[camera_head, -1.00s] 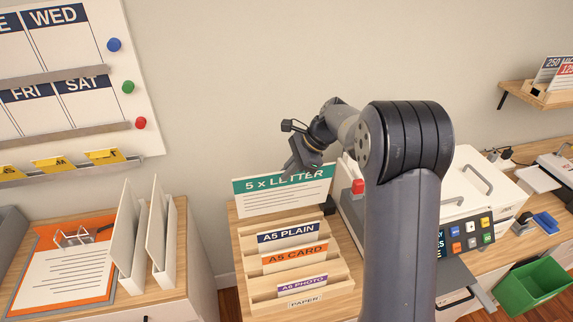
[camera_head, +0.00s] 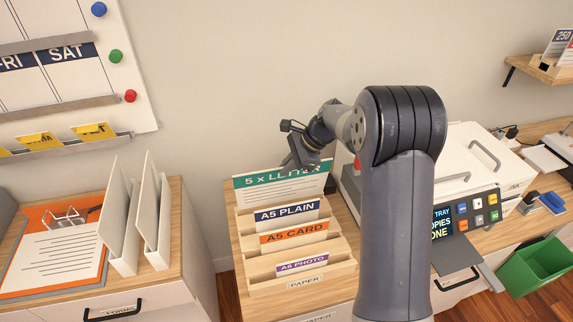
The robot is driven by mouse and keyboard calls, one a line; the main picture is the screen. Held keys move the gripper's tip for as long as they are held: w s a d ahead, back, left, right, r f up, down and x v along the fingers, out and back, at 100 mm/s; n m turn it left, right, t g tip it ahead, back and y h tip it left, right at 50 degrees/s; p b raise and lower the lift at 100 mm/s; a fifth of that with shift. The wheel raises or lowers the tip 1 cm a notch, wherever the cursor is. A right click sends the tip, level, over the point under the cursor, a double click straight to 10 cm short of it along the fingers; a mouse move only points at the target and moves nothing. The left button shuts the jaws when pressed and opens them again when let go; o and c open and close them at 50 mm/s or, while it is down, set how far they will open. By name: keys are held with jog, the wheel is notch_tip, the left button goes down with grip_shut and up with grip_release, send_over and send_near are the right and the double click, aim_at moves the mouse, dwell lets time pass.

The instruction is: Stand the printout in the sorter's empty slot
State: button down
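The printout is a white sheet with a teal band reading "5 x LETTER" (camera_head: 262,180). It stands upright at the back of the wooden sorter (camera_head: 246,272), behind the A5 PLAIN card. Its lower edge is hidden by the sorter, so I cannot tell how deep it sits. My gripper (camera_head: 306,164) is at the printout's top edge, covering a little of the lettering. It looks shut on the sheet, though its fingertips are small and dark. A5 PLAIN (camera_head: 287,212), A5 CARD (camera_head: 294,232) and A5 PHOTO (camera_head: 302,264) cards stand in the sorter's front rows.
A printer (camera_head: 475,165) with a control panel stands close to the right, partly behind my arm. White upright holders (camera_head: 120,215) and an orange clipboard (camera_head: 30,245) are on the left cabinet. A green bin (camera_head: 535,265) is at lower right. The wall is behind the sorter.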

aim_at(298, 172)
jog(key=shift+f+b, duration=1.9)
jog(key=shift+f, duration=1.55)
jog(key=c, duration=1.2)
grip_release()
jog(key=shift+c, duration=0.2)
jog(key=shift+r, duration=0.15)
jog(key=shift+p+v, duration=1.8)
jog(key=shift+v, duration=1.1)
